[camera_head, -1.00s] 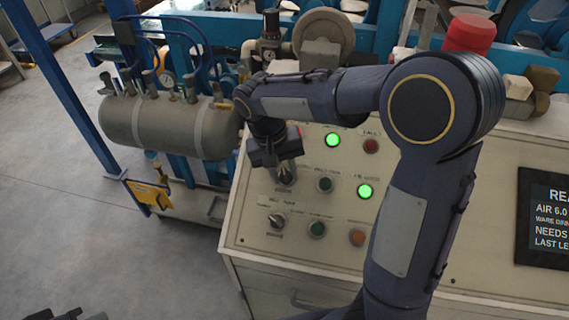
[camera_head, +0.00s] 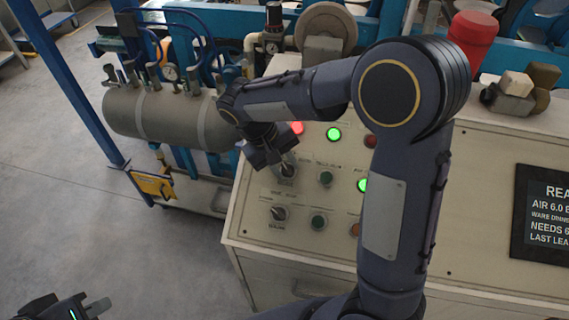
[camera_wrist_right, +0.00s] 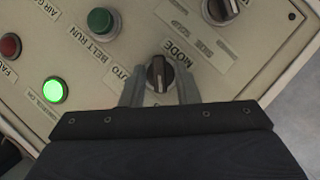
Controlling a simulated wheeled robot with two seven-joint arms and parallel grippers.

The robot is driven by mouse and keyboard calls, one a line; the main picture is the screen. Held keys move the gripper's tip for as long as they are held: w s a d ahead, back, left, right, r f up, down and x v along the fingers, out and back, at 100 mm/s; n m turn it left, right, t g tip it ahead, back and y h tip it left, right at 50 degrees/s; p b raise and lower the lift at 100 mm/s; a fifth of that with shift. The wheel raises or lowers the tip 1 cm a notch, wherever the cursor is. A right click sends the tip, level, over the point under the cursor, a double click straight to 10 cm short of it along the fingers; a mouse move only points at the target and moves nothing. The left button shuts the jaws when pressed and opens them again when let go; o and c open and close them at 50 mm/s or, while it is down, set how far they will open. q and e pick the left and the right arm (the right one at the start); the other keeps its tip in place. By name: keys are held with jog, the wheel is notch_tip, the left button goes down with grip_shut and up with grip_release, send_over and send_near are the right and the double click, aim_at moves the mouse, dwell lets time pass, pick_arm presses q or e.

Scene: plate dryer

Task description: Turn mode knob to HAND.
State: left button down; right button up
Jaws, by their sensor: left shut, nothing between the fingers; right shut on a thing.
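The black mode knob (camera_wrist_right: 160,75) has a pale pointer line and sits on the cream control panel (camera_head: 480,235), with MODE and AUTO labels beside it in the right wrist view. My right gripper (camera_wrist_right: 158,92) is shut on this knob, one finger on each side. In the head view the right gripper (camera_head: 272,154) reaches the upper knob (camera_head: 288,170) from above and partly covers it. My left gripper (camera_head: 88,307) is at the bottom left of the head view, shut and empty, away from the panel, and cut off by the frame edge.
A second knob (camera_head: 279,212) is below the held one. Nearby are a green button (camera_head: 325,178), a lit green lamp (camera_head: 334,134) and a lit red lamp (camera_head: 297,128). A grey tank (camera_head: 165,115) stands left of the panel. My right forearm covers part of the panel.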

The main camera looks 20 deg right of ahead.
jog(key=o, duration=0.6)
jog(key=v, duration=0.8)
jog(key=shift+f, duration=0.1)
